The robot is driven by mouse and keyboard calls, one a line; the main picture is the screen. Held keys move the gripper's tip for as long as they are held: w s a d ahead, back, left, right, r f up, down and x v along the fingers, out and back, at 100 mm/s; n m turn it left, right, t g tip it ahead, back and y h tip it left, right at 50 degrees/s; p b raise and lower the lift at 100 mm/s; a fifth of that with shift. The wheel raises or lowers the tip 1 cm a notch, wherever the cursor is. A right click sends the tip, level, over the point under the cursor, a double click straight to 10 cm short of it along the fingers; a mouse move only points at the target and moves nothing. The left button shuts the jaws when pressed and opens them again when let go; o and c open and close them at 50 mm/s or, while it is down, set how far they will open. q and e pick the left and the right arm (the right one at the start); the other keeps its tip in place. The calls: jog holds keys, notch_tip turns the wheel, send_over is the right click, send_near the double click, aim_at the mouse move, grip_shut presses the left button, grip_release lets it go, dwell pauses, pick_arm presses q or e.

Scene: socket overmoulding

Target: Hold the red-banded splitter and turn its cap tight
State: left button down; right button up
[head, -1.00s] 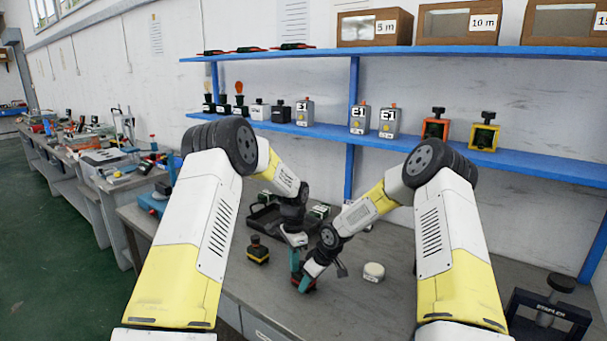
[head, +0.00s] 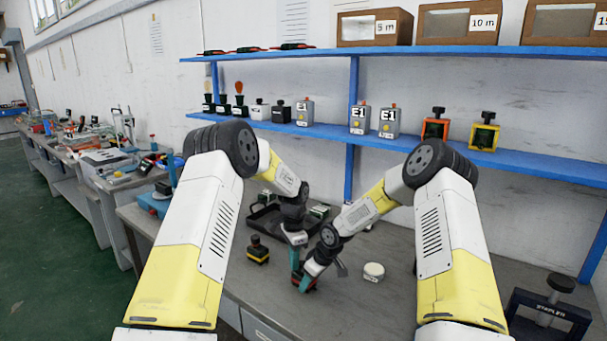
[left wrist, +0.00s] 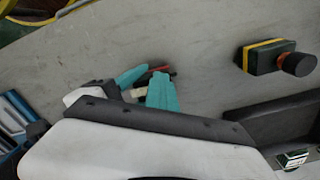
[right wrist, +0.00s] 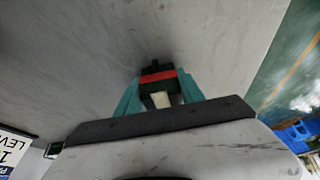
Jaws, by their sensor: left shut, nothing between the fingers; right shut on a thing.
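The red-banded splitter (right wrist: 158,76) is dark with a red band, and sits between the teal fingers of my right gripper (right wrist: 160,92) in the right wrist view. The right gripper is shut on it, low over the bench. In the left wrist view only a small dark and red part of the splitter (left wrist: 152,75) shows beside the fingers. My left gripper (left wrist: 162,92) is shut and empty, its fingertips close beside the splitter; I cannot tell whether they touch it. The cap's seating cannot be made out. In the head view my arms mostly hide the splitter.
A yellow-banded splitter (head: 257,250) stands on the grey bench (head: 350,310), left of the grippers. A black tray (head: 265,222) lies behind them.

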pick_arm(q)
jog(key=shift+w+d+r, duration=0.1)
jog(key=shift+w, duration=0.3)
pick_arm(e)
jog(key=shift+s+a, duration=0.15)
jog(key=shift+a, duration=0.05)
jog(key=shift+d, duration=0.15)
pick_arm(q)
notch_tip(320, 180, up, 6)
jog(key=a, duration=0.1)
jog(key=shift+s, duration=0.2)
pick_arm(e)
jog(key=o, duration=1.5)
